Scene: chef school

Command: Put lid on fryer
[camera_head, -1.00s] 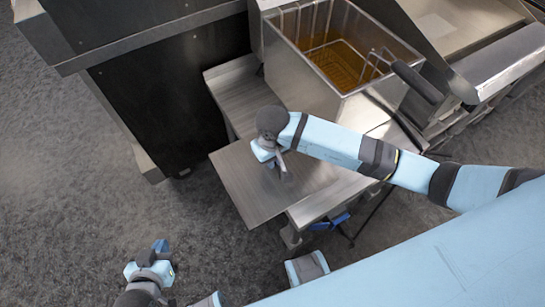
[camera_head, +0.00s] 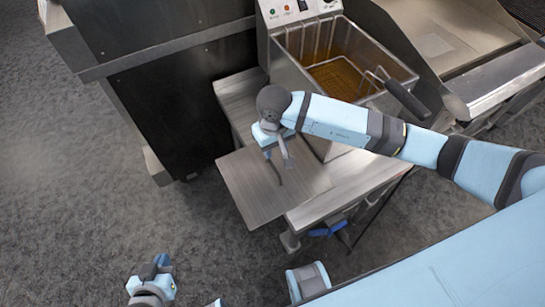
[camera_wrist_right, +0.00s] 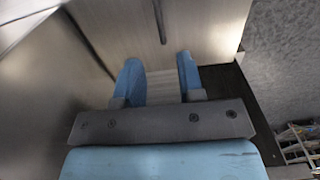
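The fryer (camera_head: 322,137) stands at the top centre of the head view, its oil well open with a wire basket (camera_head: 345,75) inside. A flat metal plate, apparently the lid (camera_head: 250,195), lies on the low steel table and juts past its edge. A thin dark handle (camera_head: 274,168) shows on it. My right gripper (camera_head: 284,150) is over the lid by this handle. In the right wrist view, its blue fingers (camera_wrist_right: 160,78) are apart and empty, with the handle (camera_wrist_right: 159,20) beyond the gap. My left gripper (camera_head: 158,272) is low at the left, over the floor; its opening is unclear.
The steel table (camera_head: 340,190) stands in front of the fryer. A dark-sided cabinet (camera_head: 170,100) is to the left. The basket's black handle (camera_head: 407,99) sticks out toward my right arm. A steel counter (camera_head: 490,75) is at the right. The floor at left is clear.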

